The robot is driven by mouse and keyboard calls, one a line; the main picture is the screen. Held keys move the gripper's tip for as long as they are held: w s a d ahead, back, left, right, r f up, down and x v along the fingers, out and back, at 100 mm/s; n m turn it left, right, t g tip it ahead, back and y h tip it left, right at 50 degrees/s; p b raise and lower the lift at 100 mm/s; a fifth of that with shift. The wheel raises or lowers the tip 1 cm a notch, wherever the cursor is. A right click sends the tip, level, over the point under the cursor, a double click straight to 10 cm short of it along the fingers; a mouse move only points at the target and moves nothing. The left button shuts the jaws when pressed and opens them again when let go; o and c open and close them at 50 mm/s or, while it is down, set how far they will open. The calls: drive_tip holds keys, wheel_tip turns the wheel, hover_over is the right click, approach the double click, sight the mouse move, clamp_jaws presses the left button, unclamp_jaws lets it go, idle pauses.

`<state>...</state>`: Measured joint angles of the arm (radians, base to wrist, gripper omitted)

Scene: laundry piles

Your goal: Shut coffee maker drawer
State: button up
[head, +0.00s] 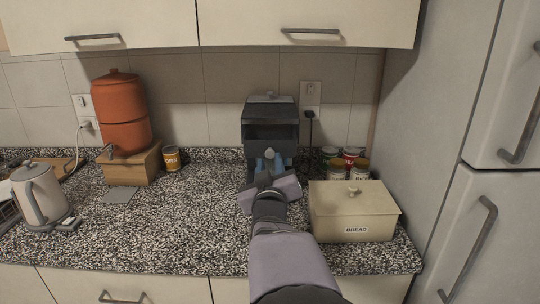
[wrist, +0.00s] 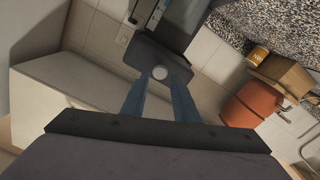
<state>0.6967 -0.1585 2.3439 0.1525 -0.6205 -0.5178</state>
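The dark grey coffee maker (head: 270,112) stands upright against the back wall, with a dark recess in its front. In the wrist view, a dark panel (wrist: 146,54) with a round pale knob (wrist: 160,72) shows by the machine's body; I take it as the drawer front, but how far out it sits is hard to tell. The knob also shows low on the machine in the head view (head: 269,152). My gripper (head: 268,161) is at the machine's front, its blue fingers apart, one on each side of the knob in the wrist view (wrist: 159,80). Contact cannot be seen.
A cream bread box (head: 352,222) stands close to the right of my arm, with several cans (head: 351,155) behind it. A black plug and cord (head: 310,116) is beside the machine. An orange dispenser (head: 122,112) and kettle (head: 40,192) stand left.

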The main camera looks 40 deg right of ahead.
sight(270, 155)
drive_tip(key=shift+p+x, duration=0.55)
drive_tip(key=shift+x, duration=1.9)
clamp_jaws()
